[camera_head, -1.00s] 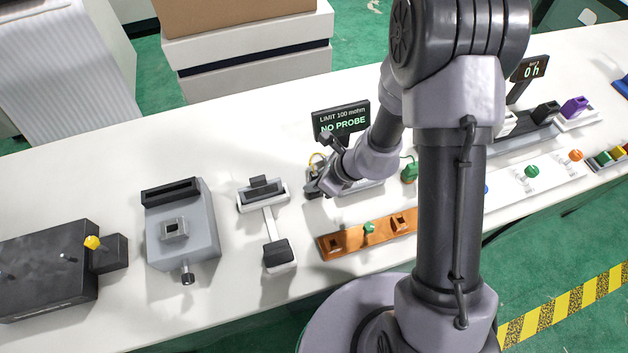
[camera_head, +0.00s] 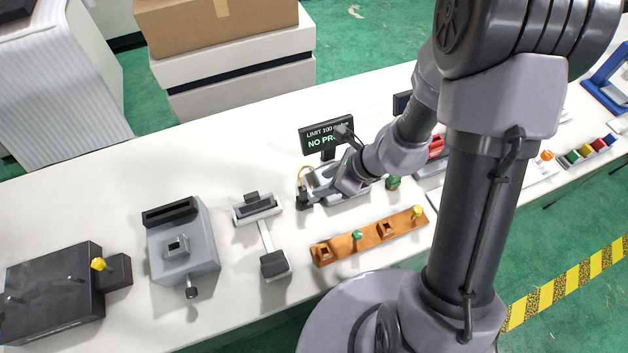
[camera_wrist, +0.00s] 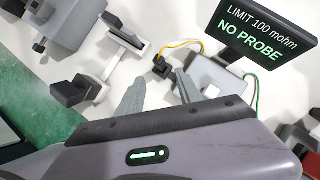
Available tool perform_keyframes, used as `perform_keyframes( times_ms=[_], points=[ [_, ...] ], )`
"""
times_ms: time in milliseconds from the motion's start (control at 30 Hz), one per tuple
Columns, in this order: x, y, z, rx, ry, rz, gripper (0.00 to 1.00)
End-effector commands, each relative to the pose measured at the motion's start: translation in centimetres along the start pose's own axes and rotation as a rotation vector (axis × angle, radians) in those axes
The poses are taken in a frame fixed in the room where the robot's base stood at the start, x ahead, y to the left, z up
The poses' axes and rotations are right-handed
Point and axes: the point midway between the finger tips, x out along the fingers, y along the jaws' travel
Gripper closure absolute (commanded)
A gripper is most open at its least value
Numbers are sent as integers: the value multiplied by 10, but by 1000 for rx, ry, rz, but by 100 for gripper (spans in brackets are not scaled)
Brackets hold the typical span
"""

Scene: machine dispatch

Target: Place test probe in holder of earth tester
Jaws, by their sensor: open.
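The earth tester's dark display (camera_head: 326,137) reads NO PROBE; it also shows large in the wrist view (camera_wrist: 252,38). Its pale base (camera_head: 322,197) lies below, partly hidden by my arm. A small black piece (camera_head: 303,200) with a yellow cable stands at the base's left end; in the wrist view this piece (camera_wrist: 161,67) lies just beyond my fingertips. I cannot tell which part of it is probe and which is holder. My gripper (camera_wrist: 162,84) is open and looks empty, its two fingers apart with white bench between them.
A brown fixture strip (camera_head: 345,246) with a green knob lies in front. A stand with black pads (camera_head: 265,236), a grey device (camera_head: 188,252) and a dark box (camera_head: 50,298) stand left. A green piece (camera_head: 393,182) sits right. Bare bench (camera_head: 235,145) lies behind.

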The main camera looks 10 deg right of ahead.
Motion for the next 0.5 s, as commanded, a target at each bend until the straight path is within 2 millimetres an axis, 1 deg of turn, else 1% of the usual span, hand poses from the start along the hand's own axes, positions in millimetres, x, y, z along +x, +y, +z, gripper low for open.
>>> perform_keyframes(
  times_ms=[67, 133, 167, 200, 233, 267, 300, 367, 400, 467, 500],
  points=[
    [-10, 0, 5, -24, -5, -3, 58],
    [-29, 2, 23, -137, -26, -11, 58],
    [-42, 4, 35, -222, -37, -16, 58],
    [-64, 10, 54, -364, -50, -26, 58],
    [-83, 18, 67, -486, -55, -33, 58],
    [-103, 27, 79, -619, -53, -41, 58],
    [-129, 41, 90, -798, -38, -51, 58],
    [-165, 64, 97, -1059, 11, -67, 58],
    [-187, 76, 96, -1217, 61, -79, 58],
    [-216, 92, 90, -1422, 152, -95, 58],
    [-232, 99, 83, -1529, 216, -105, 58]
  ],
)
